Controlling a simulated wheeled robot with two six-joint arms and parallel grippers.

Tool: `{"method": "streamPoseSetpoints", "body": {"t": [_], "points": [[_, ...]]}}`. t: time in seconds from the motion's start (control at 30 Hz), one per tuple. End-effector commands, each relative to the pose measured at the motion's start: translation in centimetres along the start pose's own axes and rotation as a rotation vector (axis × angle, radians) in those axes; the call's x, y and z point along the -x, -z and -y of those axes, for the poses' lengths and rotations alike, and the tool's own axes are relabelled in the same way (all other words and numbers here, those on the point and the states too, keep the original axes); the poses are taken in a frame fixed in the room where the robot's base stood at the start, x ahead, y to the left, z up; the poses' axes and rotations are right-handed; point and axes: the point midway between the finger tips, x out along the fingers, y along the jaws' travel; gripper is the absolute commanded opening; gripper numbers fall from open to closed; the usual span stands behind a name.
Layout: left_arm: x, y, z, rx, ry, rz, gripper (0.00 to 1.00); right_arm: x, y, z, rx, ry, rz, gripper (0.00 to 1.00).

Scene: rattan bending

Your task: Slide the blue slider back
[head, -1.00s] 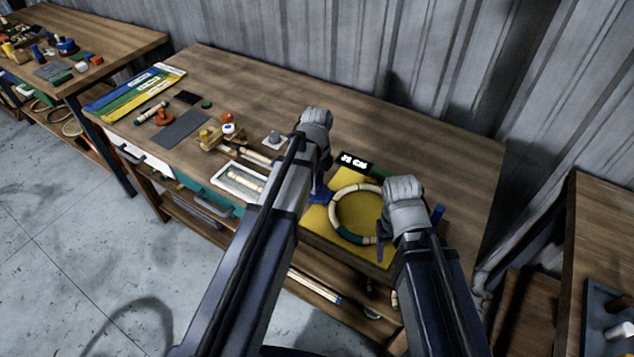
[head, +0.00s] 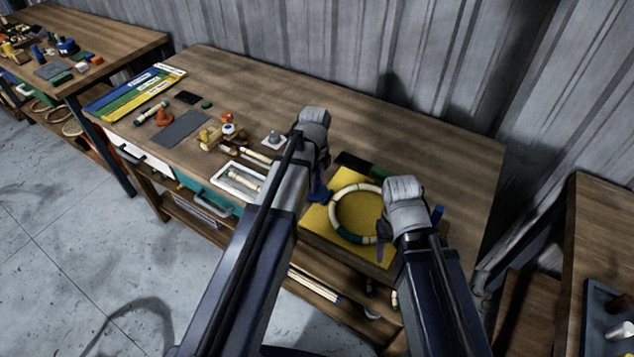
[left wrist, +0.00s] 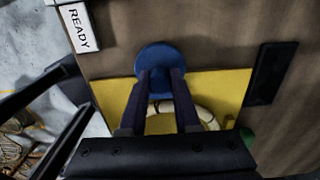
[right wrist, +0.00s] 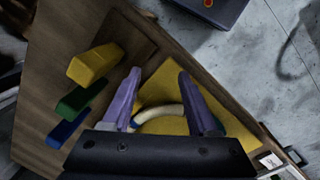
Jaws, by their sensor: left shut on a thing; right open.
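The blue slider (head: 319,197) is at the left edge of the yellow board (head: 318,222). In the left wrist view the blue slider (left wrist: 158,55) shows as a round blue knob between the fingertips. My left gripper (left wrist: 160,80) is shut on it. A cream ring with green sections (head: 341,231) lies on the yellow board. My right gripper (right wrist: 155,90) is open above the ring's right side, with part of the ring (right wrist: 165,112) seen between its fingers. The right gripper hides part of the ring in the head view.
A dark display (head: 355,162) stands behind the board. Yellow (right wrist: 95,65), green (right wrist: 80,98) and blue (right wrist: 68,130) blocks are beside the right gripper. A white tray (head: 222,178) and small tools are left of the left arm.

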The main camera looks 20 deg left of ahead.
Motion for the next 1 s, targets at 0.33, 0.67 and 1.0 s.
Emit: {"method": "streamPoseSetpoints", "body": {"t": [0.33, 0.67, 1.0], "points": [[0.0, -2.5, 0.0, 0.001, 0.0, 0.004, 0.0, 0.0, 0.0, 0.0, 0.0, 0.0, 0.0, 0.6], [0.0, -2.5, 0.0, 0.001, 0.0, 0.003, 0.6, 0.0, 0.0, 0.0, 0.0, 0.0, 0.0, 0.6], [0.2, -2.4, 0.0, 0.0, 0.0, 0.001, 0.61, 0.2, 0.0, 0.0, 0.0, 0.0, 0.0, 0.6]]}}
